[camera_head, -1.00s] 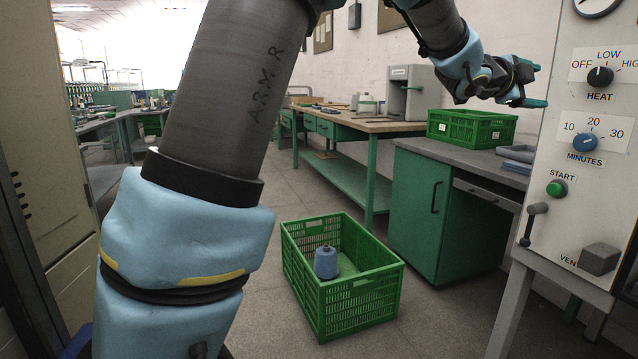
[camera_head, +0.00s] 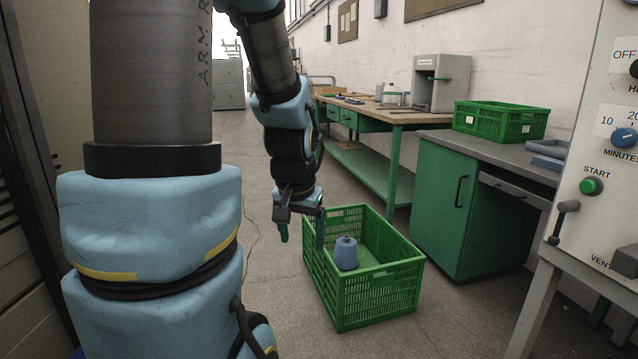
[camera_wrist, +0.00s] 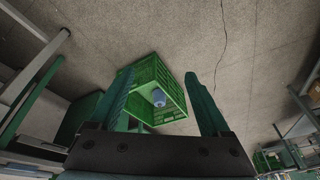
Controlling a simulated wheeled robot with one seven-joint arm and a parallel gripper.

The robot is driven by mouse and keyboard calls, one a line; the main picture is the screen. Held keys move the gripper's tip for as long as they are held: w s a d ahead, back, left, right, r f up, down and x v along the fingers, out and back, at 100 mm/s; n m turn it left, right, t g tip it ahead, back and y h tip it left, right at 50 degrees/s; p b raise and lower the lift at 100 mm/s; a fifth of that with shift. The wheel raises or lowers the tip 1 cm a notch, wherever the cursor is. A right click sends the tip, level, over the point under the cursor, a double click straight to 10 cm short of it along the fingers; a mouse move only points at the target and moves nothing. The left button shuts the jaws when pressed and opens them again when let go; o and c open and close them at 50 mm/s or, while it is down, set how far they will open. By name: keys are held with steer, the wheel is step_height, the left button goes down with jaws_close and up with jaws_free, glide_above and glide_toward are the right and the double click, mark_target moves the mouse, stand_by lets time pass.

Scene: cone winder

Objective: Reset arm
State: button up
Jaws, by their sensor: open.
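My gripper (camera_head: 301,232) hangs pointing down, just left of the green crate on the floor, with its fingers apart and nothing between them. In the wrist view my gripper (camera_wrist: 160,100) also shows its two green fingers spread wide. The green floor crate (camera_head: 375,310) holds one blue-grey cone of yarn (camera_head: 346,254), standing upright inside. In the wrist view the crate (camera_wrist: 172,98) and the cone (camera_wrist: 158,97) show beyond the fingers. My arm is bent, with the forearm hanging down from above.
A green cabinet (camera_head: 445,210) with a grey top carries another green crate (camera_head: 500,121). A panel with START button and dials (camera_head: 600,150) stands at the right. A long workbench (camera_head: 385,117) with a grey machine (camera_head: 441,83) runs along the wall. The floor left of the crate is open.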

steer(key=s+a+f+n+g, duration=0.2)
steer(key=s+a+n, duration=0.1)
steer(key=s, duration=0.3)
step_height(320, 180, up, 14)
steer(key=p, duration=1.4)
steer(key=shift+r+m, duration=0.15)
steer(key=shift+m, duration=0.15)
steer(key=shift+s+a, duration=0.1)
